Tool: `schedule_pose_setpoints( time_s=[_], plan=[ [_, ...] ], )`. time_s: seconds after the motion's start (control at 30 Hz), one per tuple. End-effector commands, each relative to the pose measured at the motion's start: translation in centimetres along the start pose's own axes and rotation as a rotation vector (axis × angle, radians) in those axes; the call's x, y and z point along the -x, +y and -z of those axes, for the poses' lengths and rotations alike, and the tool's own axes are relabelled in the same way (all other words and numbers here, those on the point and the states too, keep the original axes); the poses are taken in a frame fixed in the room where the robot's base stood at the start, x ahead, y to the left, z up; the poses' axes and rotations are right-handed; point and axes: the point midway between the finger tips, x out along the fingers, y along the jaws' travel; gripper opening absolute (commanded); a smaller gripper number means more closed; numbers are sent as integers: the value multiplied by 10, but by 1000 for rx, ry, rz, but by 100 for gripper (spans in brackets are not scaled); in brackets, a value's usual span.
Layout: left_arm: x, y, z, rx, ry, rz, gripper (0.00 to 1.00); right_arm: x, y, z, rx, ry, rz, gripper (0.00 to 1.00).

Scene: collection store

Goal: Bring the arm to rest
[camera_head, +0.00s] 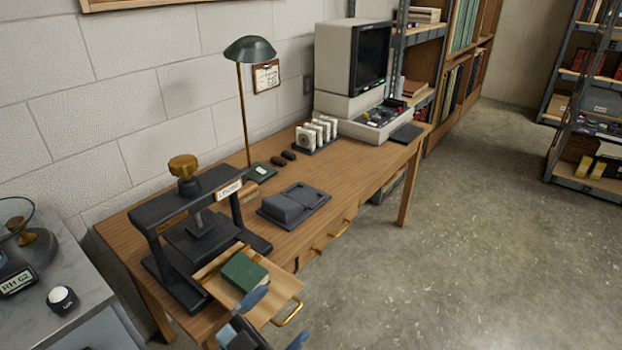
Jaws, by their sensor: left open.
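My left gripper (276,319) is at the bottom of the head view, with its two blue fingertips spread apart and nothing seen between them. It is just in front of a pulled-out wooden drawer (284,287), close to the drawer's brass handle (289,314). I cannot tell whether a finger touches the drawer. A green book (244,271) lies in the drawer. Most of my left arm is outside the frame, and my right gripper does not show.
A black press (198,243) stands on the wooden desk (352,164) behind the drawer. A dark tray (293,205), a green lamp (249,50) and an old computer (352,62) are further along. A marble-topped counter (85,285) is at left.

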Motion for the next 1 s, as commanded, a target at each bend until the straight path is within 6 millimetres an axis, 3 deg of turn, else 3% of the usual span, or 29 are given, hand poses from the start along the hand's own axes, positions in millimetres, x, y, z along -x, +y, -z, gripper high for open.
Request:
schedule_pose_setpoints(
  time_s=[0.1, 0.2, 0.3, 0.5, 0.57, 0.8, 1.0],
  plan=[
    [62, -18, -55, 101, -276, 282, 100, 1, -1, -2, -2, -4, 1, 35],
    [116, -15, -92, 170, -504, 407, 100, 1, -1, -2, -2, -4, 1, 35],
    [165, -2, -119, 239, -695, 465, 100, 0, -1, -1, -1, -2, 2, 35],
    [250, 40, -148, 380, -1007, 477, 100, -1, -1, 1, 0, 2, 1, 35],
    [238, 31, -122, 366, -999, 473, 100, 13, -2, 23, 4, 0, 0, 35],
    [221, 16, -70, 337, -992, 469, 100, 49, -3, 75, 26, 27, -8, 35],
    [210, 7, -35, 316, -987, 466, 100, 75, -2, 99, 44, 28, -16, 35]
  ],
)
